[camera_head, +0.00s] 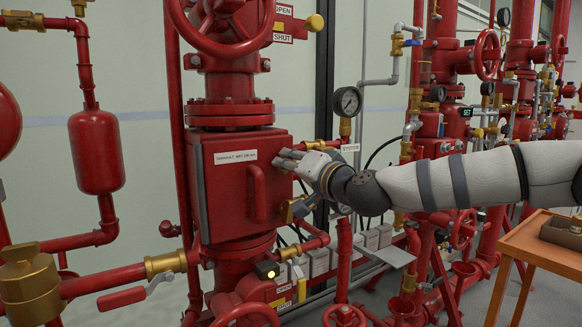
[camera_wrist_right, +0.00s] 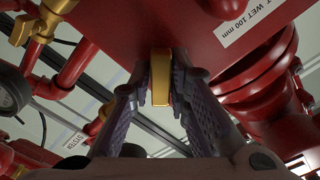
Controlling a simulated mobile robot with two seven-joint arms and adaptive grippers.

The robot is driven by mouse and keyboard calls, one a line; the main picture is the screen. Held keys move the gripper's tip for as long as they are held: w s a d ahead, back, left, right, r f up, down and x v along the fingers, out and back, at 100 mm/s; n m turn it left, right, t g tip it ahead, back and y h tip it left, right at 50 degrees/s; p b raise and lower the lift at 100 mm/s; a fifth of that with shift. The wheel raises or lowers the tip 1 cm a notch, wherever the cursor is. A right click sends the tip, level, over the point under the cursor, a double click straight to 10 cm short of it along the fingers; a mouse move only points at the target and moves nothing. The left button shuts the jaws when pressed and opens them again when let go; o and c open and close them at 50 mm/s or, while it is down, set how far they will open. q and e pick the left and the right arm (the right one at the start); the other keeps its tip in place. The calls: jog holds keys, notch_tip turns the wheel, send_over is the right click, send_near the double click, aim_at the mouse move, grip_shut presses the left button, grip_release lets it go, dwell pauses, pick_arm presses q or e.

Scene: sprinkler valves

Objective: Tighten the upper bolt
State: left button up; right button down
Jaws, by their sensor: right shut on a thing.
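A red valve box (camera_head: 213,200) with a white label and a vertical handle stands at centre in the head view. My right gripper (camera_head: 283,160) reaches its upper right edge from the right, its fingers pointing left. In the right wrist view the purplish fingers (camera_wrist_right: 162,85) are closed on both sides of a brass upper bolt (camera_wrist_right: 160,72) beside the red box wall (camera_wrist_right: 120,30). The fingers hide this bolt in the head view. A lower brass bolt (camera_head: 289,210) shows on the same side, below my wrist. My left gripper is not in view.
A pressure gauge (camera_head: 348,101) on a pipe stands just behind and above my right wrist. A red handwheel (camera_head: 222,25) is above the box. Red pipes and valves crowd both sides. An orange table (camera_head: 540,245) with a tray is at lower right.

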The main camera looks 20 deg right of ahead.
jog(key=m, duration=0.2)
jog(key=shift+f+m, duration=0.25)
jog(key=shift+m, duration=0.05)
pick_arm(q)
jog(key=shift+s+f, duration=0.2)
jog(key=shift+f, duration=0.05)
pick_arm(e)
jog(key=shift+r+m, duration=0.15)
jog(key=shift+m, duration=0.25)
jog(key=m+b, duration=0.1)
jog(key=m, duration=0.1)
jog(key=shift+f+m, duration=0.2)
jog(key=shift+m, duration=0.2)
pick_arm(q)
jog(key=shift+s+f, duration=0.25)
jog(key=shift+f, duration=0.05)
pick_arm(e)
jog(key=shift+a+r+m, duration=0.1)
jog(key=shift+r+m, duration=0.1)
jog(key=shift+m, duration=0.1)
